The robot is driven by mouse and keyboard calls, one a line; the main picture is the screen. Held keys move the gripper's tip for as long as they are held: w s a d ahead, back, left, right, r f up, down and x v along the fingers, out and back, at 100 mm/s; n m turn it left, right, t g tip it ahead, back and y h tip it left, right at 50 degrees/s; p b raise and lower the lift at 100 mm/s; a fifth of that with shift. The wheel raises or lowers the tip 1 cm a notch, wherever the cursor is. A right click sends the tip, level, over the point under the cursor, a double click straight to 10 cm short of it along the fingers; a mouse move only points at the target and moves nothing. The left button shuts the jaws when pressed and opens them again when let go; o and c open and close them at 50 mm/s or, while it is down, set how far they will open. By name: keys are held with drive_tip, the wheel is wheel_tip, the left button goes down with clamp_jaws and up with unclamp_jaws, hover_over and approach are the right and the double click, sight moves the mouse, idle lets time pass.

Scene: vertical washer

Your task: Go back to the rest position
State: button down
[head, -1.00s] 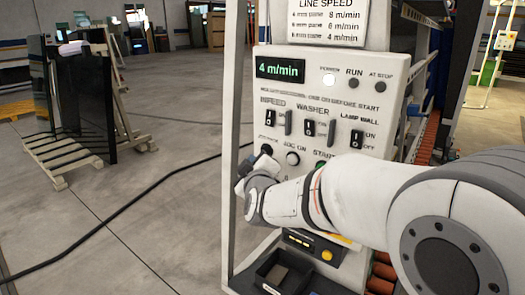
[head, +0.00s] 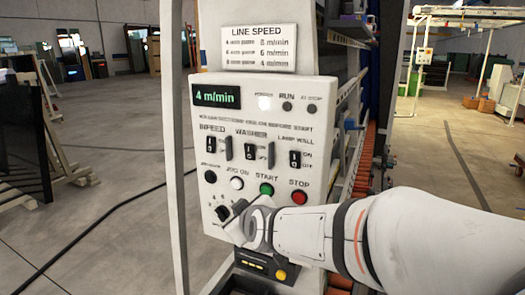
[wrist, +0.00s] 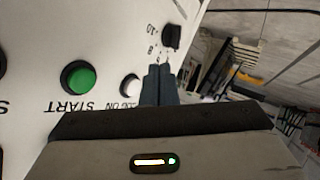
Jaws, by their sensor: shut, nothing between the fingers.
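My gripper (head: 232,216) is in front of the lower left of the white control panel (head: 325,155), and most of it is hidden behind my wrist in the head view. In the wrist view my gripper's dark fingers (wrist: 158,82) are together and empty. A black knob (wrist: 171,37) is just past the fingertips; I cannot tell whether they touch. The white JOG ON button (wrist: 130,84) and green START button (wrist: 77,76) lie to the left in the wrist view. The display (head: 217,96) reads 4 m/min.
The panel also carries a red STOP button (head: 299,197) and several switches. An orange roller conveyor (head: 362,165) runs behind it at right. A black cable (head: 105,220) crosses the floor. Open floor lies to the left, with a glass rack (head: 50,150) at the edge.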

drive_tip(key=s+d+f+m+g+h, duration=0.1)
drive_tip(key=s+d+f+m+g, duration=0.1)
drive_tip(key=s+d, duration=0.5)
drive_tip(key=s+d+f+m+g+h, duration=0.2)
drive_tip(key=s+d+f+m+g, duration=0.1)
drive_tip(key=s+d+m, duration=0.2)
drive_tip(key=s+d+f+m+g+h, duration=0.2)
drive_tip(key=s+d+m+g, duration=0.1)
drive_tip(key=s+d, duration=0.7)
drive_tip(key=shift+s+f, duration=0.3)
drive_tip(key=shift+f, duration=0.05)
drive_tip(key=c, duration=2.1)
unclamp_jaws()
